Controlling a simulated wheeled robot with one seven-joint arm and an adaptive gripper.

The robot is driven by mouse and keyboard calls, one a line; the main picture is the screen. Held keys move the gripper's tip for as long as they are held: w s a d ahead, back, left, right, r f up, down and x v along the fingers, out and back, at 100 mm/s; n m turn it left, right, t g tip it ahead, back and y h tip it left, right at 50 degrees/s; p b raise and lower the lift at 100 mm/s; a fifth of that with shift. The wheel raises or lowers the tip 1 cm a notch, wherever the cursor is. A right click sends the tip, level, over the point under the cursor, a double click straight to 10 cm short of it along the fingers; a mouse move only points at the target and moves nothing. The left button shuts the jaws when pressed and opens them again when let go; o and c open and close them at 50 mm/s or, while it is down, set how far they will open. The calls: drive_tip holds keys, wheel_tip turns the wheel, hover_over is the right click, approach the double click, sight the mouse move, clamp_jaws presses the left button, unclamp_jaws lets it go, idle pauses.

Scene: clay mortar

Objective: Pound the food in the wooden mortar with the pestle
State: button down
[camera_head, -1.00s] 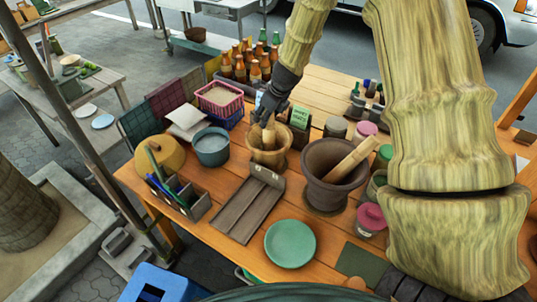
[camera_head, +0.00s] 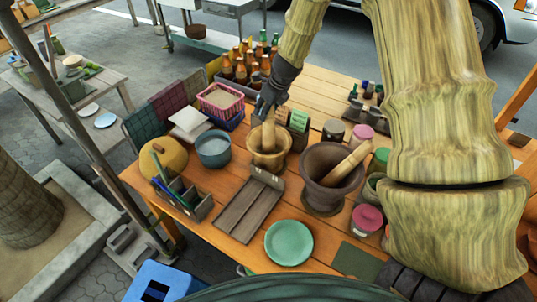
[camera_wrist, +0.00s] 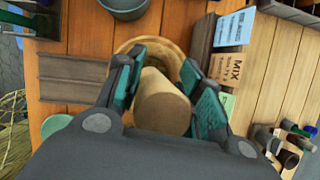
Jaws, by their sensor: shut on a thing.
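The light wooden mortar (camera_head: 268,161) stands on the table left of the dark clay mortar. My gripper (camera_head: 270,106) is above it and shut on a light wooden pestle (camera_head: 269,135). The pestle is nearly upright, its lower end inside the wooden mortar's mouth. In the wrist view the pestle's rounded top (camera_wrist: 162,106) sits between the green finger pads, and the mortar rim (camera_wrist: 150,45) shows behind it. Food inside the wooden mortar cannot be made out. The dark clay mortar (camera_head: 322,195) holds a second pestle (camera_head: 348,163), leaning right.
A grey-brown tray (camera_head: 248,208) and a green plate (camera_head: 288,242) lie in front. A blue-grey pot (camera_head: 213,150) stands left of the wooden mortar, and small cards (camera_head: 299,118) stand behind right. Pink-lidded jars (camera_head: 367,218) are at the right.

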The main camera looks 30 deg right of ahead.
drive_tip(key=shift+f+b, duration=1.2)
drive_tip(key=shift+f, duration=1.55)
wheel_tip(320, 180, up, 6)
drive_tip(key=p, duration=0.5)
drive_tip(key=shift+f, duration=0.25)
drive_tip(key=shift+f+b, duration=1.3)
drive_tip(key=shift+f, duration=1.4)
